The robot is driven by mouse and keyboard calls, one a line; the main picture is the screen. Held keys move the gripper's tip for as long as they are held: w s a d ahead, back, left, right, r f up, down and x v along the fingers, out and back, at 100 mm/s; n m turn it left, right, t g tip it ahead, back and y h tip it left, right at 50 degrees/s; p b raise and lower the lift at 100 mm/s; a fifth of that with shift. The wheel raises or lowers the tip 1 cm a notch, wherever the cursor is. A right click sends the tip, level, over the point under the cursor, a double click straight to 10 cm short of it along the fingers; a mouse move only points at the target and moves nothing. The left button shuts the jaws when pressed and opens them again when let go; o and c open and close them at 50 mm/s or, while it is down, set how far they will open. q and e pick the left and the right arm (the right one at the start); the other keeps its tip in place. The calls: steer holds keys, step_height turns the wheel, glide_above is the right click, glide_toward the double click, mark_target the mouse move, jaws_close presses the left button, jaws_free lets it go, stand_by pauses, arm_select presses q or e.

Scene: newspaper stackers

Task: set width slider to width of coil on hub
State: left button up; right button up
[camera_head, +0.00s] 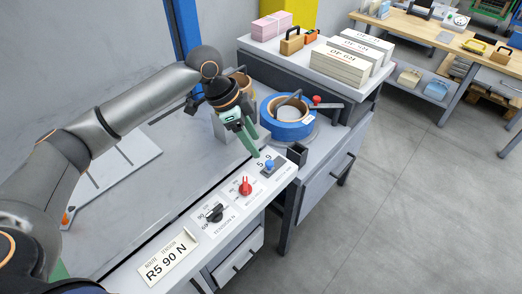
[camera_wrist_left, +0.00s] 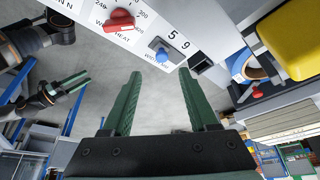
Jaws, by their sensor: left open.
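The width slider has a blue knob (camera_head: 270,165) on the sloped control panel, by the marks 5 and 9. It also shows in the wrist view (camera_wrist_left: 162,56), just beyond and between the fingertips. My left gripper (camera_head: 256,153), with green fingers, is open and empty close to the knob. In the wrist view its fingers (camera_wrist_left: 162,73) stand apart, and I cannot tell whether either touches the knob. Another green gripper (camera_wrist_left: 68,90), probably my right, shows at the left of the wrist view.
A red heat knob (camera_head: 245,186) and black tension knob (camera_head: 214,213) share the panel with a card reading R5 90 N (camera_head: 167,262). A small black holder (camera_head: 297,154) stands near the slider. Paper stacks (camera_head: 340,66) lie on the back bench. The floor at right is clear.

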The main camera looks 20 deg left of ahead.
arm_select(q)
steer(key=shift+v, duration=2.35)
arm_select(e)
steer(key=shift+s+d+f, duration=0.3)
steer(key=shift+s+d, duration=0.1)
steer(key=shift+s, duration=0.05)
steer(key=shift+w+a+r, duration=0.1)
steer(key=shift+w+r, duration=0.05)
